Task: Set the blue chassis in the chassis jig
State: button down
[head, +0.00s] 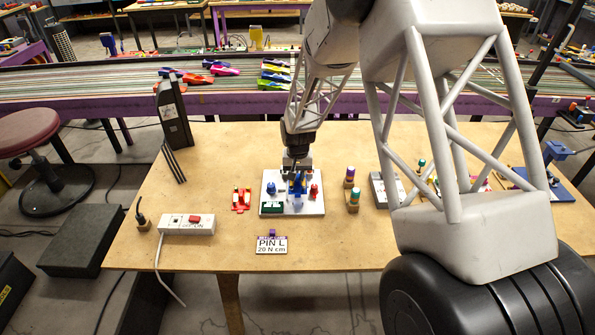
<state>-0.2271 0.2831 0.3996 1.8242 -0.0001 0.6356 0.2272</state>
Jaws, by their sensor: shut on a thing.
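The chassis jig is a white plate (314,208) on the wooden table, with a blue piece (271,188) at its left, a red piece (314,190) at its right and a green block (272,208) at its front left. The blue chassis (298,186) is at the middle of the plate, directly below my gripper (297,174). My gripper points down and is shut on the blue chassis. The picture is too small to tell whether the chassis rests on the plate or is just above it.
A red car body (241,199) lies left of the jig. A white power strip (187,224) and a "PIN L 20 N cm" sign (271,244) are nearer the front. Colour-topped pegs (352,198) stand to the right. A dark upright device (173,115) stands at the back left.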

jog(key=shift+f, duration=1.05)
jog(key=shift+f, duration=0.95)
dwell(2.2)
jog(key=c, duration=1)
grip_release()
jog(key=shift+r, duration=0.15)
jog(key=shift+r, duration=3.8)
